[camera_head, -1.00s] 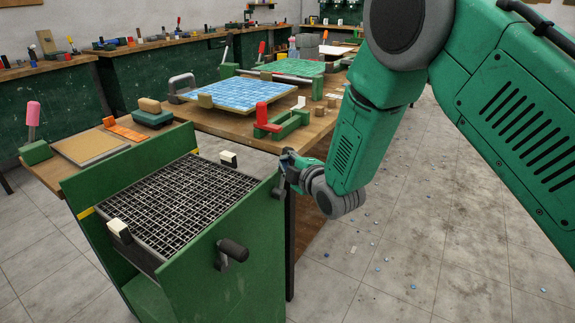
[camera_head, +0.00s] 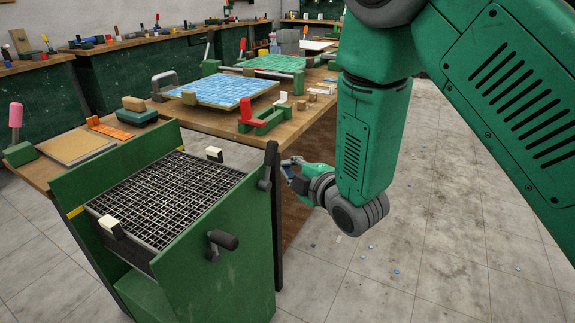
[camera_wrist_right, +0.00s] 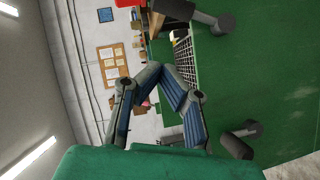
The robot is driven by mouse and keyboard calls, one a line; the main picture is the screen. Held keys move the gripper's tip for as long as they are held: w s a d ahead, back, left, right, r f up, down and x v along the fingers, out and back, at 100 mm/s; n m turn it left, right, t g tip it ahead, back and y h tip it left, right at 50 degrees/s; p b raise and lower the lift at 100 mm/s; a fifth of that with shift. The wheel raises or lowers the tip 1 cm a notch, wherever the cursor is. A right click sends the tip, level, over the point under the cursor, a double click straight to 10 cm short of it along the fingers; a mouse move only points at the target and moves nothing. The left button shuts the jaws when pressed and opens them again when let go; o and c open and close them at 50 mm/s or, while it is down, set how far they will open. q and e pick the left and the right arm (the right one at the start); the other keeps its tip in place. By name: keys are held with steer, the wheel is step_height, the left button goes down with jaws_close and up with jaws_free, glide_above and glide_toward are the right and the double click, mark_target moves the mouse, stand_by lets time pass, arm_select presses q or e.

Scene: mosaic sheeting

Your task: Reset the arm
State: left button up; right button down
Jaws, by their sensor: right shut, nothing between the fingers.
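My right arm (camera_head: 365,150) comes down from the upper right in the head view. My right gripper (camera_head: 289,168) is beside the right end of the green cart (camera_head: 215,255), close to its black handle (camera_head: 265,172) and, in this view, just to its right. The gripper is shut and holds nothing. In the right wrist view the gripper (camera_wrist_right: 160,75) has no object between its fingers, and the cart's green panel (camera_wrist_right: 265,75) fills the right side. My left gripper is out of view.
The cart carries a dark metal grid (camera_head: 165,200). Behind it, a wooden workbench (camera_head: 195,120) holds a blue mosaic sheet (camera_head: 220,90), a green mosaic sheet (camera_head: 270,63) and a red-handled tool (camera_head: 262,115). Open tiled floor (camera_head: 460,220) with scattered small pieces lies to the right.

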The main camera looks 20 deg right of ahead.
steer(key=s+d+f+m+g+h, duration=0.1)
steer(key=s+f+m+g, duration=0.25)
steer(key=s+f, duration=0.4)
steer(key=s+d+f+m+g+h, duration=0.1)
steer(key=s+f+m+g, duration=0.3)
steer(key=f, duration=0.6)
steer(key=s+d+f+m+g, duration=0.1)
steer(key=s+f+m+g, duration=0.3)
steer(key=s, duration=0.8)
steer(key=s+d+f+m+g, duration=0.1)
steer(key=s+f+m+g, duration=0.2)
steer(key=s+f, duration=0.4)
steer(key=s+m, duration=0.1)
steer(key=s, duration=0.5)
steer(key=shift+s+g+h, duration=0.15)
steer(key=shift+g+h, duration=0.2)
steer(key=shift+h, duration=0.05)
steer(key=shift+a, duration=0.25)
steer(key=shift+d, duration=0.25)
